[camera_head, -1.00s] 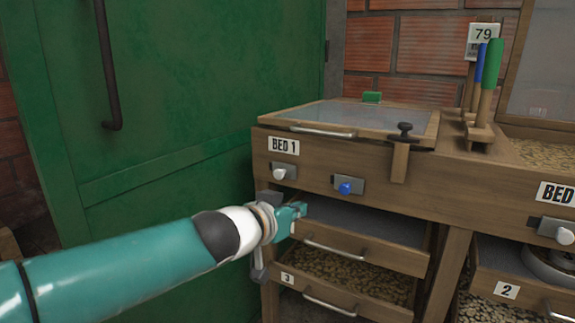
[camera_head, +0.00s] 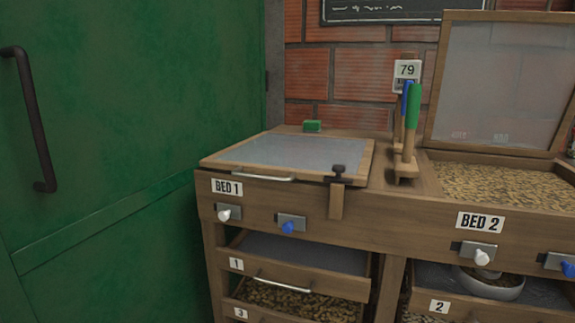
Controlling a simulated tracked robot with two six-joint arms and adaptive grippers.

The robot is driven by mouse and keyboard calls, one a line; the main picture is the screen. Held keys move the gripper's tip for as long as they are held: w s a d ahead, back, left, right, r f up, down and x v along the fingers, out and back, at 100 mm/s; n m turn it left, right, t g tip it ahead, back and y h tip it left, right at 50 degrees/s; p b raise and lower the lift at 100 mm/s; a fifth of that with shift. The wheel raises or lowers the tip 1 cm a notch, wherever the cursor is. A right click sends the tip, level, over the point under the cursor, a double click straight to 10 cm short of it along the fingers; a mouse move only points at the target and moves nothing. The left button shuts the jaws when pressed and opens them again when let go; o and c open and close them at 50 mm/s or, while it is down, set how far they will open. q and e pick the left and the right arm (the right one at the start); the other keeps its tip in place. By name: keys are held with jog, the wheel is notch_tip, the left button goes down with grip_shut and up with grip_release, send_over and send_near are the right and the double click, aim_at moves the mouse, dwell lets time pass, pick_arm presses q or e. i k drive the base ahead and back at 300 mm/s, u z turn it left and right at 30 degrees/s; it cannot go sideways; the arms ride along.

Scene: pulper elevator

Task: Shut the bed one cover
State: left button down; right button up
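The bed one cover (camera_head: 285,153) is a wooden frame with a clear pane. It lies flat over the bed marked BED 1 (camera_head: 227,187), with a metal handle (camera_head: 263,177) along its front edge. A dark knob on a wooden latch piece (camera_head: 337,186) stands at the cover's front right corner; whether it is fastened I cannot tell. Neither of my grippers shows in the current view.
The bed two cover (camera_head: 497,85) stands raised over a bed of beans (camera_head: 505,184). Blue and green handled tools (camera_head: 412,108) stand between the beds by a 79 sign. Drawers (camera_head: 290,280) sit below. A green door (camera_head: 120,120) is at left.

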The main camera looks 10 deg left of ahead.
aim_at(264, 146)
jog(key=u, duration=1.75)
jog(key=i, duration=0.1)
jog(key=z, duration=2.85)
jog(key=k, duration=0.9)
jog(key=u, duration=0.75)
jog(key=i, duration=1)
jog(key=u, duration=0.05)
